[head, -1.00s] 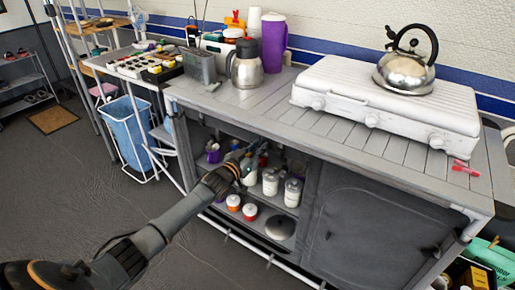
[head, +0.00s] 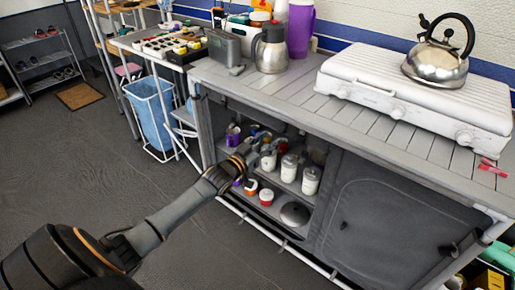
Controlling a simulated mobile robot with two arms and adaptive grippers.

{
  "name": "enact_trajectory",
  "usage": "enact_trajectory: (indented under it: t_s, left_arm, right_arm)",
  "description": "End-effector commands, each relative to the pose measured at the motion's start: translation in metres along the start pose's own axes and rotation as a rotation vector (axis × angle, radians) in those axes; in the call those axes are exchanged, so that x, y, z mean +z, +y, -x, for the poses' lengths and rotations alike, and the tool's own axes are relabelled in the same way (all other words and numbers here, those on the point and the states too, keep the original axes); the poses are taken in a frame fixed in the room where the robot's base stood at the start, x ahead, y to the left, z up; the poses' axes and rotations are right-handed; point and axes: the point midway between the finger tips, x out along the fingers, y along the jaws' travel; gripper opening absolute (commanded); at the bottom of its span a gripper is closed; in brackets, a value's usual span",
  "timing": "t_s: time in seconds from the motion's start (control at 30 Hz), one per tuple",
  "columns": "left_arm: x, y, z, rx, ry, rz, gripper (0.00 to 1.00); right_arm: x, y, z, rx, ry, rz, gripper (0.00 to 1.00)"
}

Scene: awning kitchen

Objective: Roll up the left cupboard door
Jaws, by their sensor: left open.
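The grey cupboard (head: 215,122) stands below a slatted counter. Its left compartment is open, with shelves and contents showing and no door panel seen across it. Whether the left door is rolled up under the top edge is too dark to tell. The right door (head: 385,215) is a dark fabric panel that covers its side. My left gripper (head: 262,143) is open, at the front of the left compartment's opening, near the upper shelf items. I cannot tell whether it touches anything. My right gripper is not in view.
White jars (head: 311,180), red-lidded tubs (head: 266,197) and a pot lid (head: 295,214) sit on the shelves. A white stove (head: 400,95) with a kettle (head: 437,60) is on top. A blue bin (head: 150,110) stands left. The floor (head: 90,170) in front is clear.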

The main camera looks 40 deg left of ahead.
Motion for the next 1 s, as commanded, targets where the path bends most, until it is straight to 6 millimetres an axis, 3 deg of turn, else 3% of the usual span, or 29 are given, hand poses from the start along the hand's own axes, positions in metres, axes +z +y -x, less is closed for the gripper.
enact_trajectory:
  t_s: [0.1,0.33,1.0]
  left_arm:
    - [0.001,0.0,0.023,0.001,-0.002,0.0,0.43]
    - [0.0,0.0,0.05,0.0,0.0,0.0,0.43]
    - [-0.001,0.0,0.056,0.0,0.002,0.0,0.43]
  right_arm:
    - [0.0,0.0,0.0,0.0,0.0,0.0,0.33]
    - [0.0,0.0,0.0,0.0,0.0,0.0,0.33]
    - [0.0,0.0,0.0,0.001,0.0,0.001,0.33]
